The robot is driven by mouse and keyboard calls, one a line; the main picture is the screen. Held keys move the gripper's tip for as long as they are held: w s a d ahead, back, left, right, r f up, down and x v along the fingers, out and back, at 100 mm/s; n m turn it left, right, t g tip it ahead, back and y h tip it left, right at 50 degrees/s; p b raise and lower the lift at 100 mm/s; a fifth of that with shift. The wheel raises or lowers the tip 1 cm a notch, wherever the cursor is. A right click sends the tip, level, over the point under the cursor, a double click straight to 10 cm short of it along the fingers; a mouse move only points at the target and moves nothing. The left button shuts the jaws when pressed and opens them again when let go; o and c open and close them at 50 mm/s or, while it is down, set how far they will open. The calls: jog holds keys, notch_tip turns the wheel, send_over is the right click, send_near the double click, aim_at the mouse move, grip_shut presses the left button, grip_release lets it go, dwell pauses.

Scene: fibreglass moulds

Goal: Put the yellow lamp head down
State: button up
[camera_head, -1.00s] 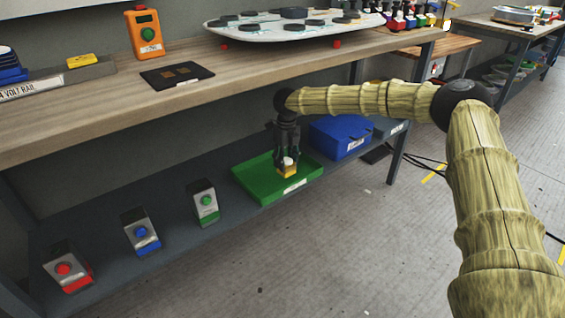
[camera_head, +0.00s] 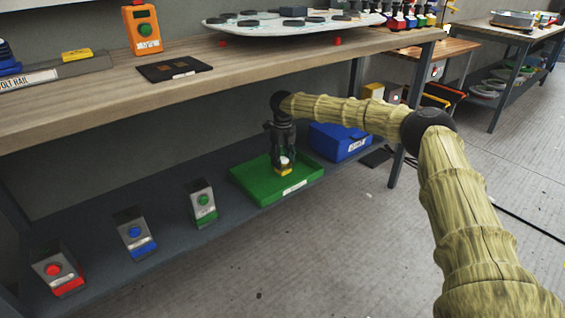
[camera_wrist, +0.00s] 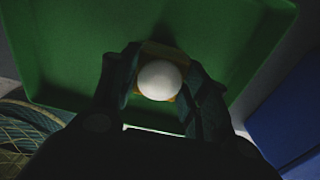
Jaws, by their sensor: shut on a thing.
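The yellow lamp head (camera_head: 283,170) has a white round dome on top. My gripper (camera_head: 284,158) points down and is shut on it, over the green tray (camera_head: 250,188) on the lower shelf. In the wrist view the white dome (camera_wrist: 160,80) sits between the two fingers of my gripper (camera_wrist: 160,88), with a little of its yellow body showing behind it. The green tray floor (camera_wrist: 80,60) lies beneath. I cannot tell whether the lamp head touches the tray floor.
A blue bin (camera_head: 340,142) stands right of the tray. Boxes with a green button (camera_head: 202,203), a blue button (camera_head: 136,235) and a red button (camera_head: 58,273) stand to the left on the shelf. The wooden bench top (camera_head: 215,75) overhangs the shelf.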

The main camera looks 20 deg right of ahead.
aim_at(282, 158)
jog(key=shift+r, duration=0.1)
jog(key=shift+f, duration=0.45)
jog(key=o, duration=1.1)
jog(key=shift+o, duration=0.2)
notch_tip(282, 158, up, 8)
jog(key=p, duration=0.3)
jog(key=shift+r, duration=0.2)
jog(key=shift+a, duration=0.1)
